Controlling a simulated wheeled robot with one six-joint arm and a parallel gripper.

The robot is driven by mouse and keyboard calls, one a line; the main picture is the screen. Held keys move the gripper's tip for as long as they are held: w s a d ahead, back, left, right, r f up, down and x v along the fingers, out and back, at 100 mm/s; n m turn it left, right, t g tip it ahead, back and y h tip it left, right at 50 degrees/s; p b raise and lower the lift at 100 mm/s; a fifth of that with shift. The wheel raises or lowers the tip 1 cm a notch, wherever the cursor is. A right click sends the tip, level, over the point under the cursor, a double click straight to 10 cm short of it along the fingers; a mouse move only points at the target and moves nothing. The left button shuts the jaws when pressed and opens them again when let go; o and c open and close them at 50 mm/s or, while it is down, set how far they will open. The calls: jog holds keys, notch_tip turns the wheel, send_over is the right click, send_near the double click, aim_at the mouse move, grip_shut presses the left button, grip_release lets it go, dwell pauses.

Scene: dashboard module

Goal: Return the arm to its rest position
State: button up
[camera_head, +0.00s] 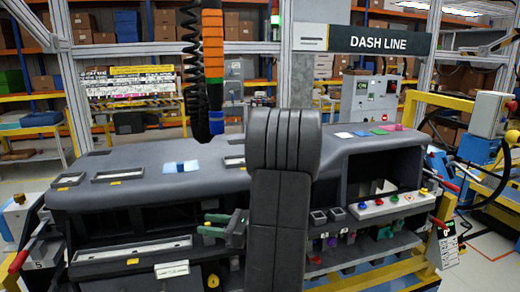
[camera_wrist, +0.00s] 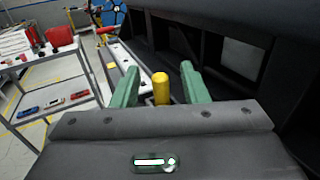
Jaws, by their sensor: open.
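My arm stands upright in front of the dashboard module (camera_head: 115,172) in the head view and hides part of its middle. My gripper (camera_head: 211,224), with green fingers, points left in front of the module's open lower front. In the wrist view my gripper (camera_wrist: 157,78) has its two fingers spread apart. A yellow cylinder (camera_wrist: 161,88) shows between them in the picture. I cannot tell how far beyond the fingers it is, and no grip on it shows.
A white strip with coloured knobs (camera_head: 393,204) sits on the module's right front. A black coiled hose and an orange-banded tool (camera_head: 213,50) hang above the module. A grey cart (camera_wrist: 50,100) with small coloured items stands at left in the wrist view, with bare floor around it.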

jog(key=s+d+b, duration=0.1)
jog(key=s+d, duration=0.1)
jog(key=d, duration=1.1)
jog(key=a, duration=0.4)
jog(key=w+a+p, duration=0.1)
jog(key=a, duration=0.4)
jog(key=w+a, duration=0.1)
jog(key=a, duration=0.4)
jog(key=shift+r, duration=0.1)
notch_tip(320, 180, up, 5)
jog(key=p, duration=0.3)
jog(key=shift+w+f+b, duration=0.1)
jog(key=shift+f+b, duration=0.55)
jog(key=shift+b, duration=0.45)
jog(key=shift+r+p, duration=0.65)
jog(key=shift+r, duration=0.15)
